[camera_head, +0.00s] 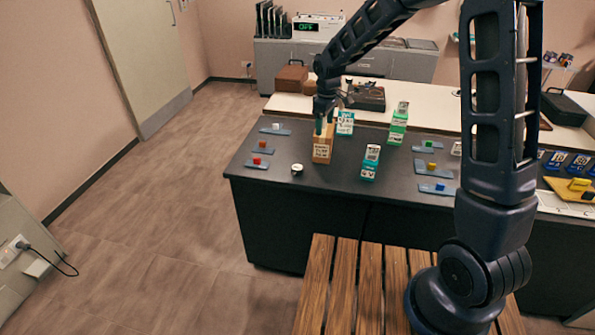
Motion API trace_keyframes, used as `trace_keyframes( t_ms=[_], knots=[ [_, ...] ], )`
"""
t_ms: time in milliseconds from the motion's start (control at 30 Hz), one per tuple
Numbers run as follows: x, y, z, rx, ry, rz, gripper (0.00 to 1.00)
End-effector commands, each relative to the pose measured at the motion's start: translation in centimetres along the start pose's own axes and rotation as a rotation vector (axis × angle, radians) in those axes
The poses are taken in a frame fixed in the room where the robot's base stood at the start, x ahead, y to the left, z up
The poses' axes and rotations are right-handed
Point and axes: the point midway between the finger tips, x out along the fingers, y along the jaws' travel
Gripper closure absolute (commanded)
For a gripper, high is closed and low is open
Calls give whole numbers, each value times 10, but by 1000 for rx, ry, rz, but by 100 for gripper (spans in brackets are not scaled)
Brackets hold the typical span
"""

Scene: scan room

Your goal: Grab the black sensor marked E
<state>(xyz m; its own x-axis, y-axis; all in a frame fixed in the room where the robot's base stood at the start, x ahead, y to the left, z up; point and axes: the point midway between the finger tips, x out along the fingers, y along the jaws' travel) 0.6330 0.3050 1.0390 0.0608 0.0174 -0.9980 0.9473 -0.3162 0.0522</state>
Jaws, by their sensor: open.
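A small round black piece with a white top (297,169) sits on the dark tabletop near its front left edge. Any letter on it is too small to read, so I cannot tell whether it is the sensor marked E. I can make out no other thing clearly marked E. My gripper (324,122) is open and points down at the top of a tan box (322,150) with a white label, right of and above the round piece. I cannot tell whether the fingers touch the box.
The dark table (262,187) also bears small blue plates with coloured cubes and a green-and-white box (370,162). Another green box (398,123) stands farther back. A slatted wooden bench (343,285) is in front. The floor at left is clear.

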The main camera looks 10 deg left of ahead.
Motion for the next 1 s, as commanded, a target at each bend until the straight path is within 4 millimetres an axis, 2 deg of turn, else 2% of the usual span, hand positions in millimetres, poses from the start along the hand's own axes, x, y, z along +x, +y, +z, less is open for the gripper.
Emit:
trace_keyframes(
  t_ms=[33, 200, 400, 667, 900, 1000],
  knots=[
    [16, -7, -14, -37, -8, -12, 30],
    [56, -29, -52, -141, -21, -38, 30],
    [82, -44, -75, -207, -29, -54, 30],
    [101, -48, -78, -218, -31, -57, 30],
    [134, -50, -76, -217, -32, -58, 30],
    [142, -50, -76, -217, -31, -57, 30]
  ],
)
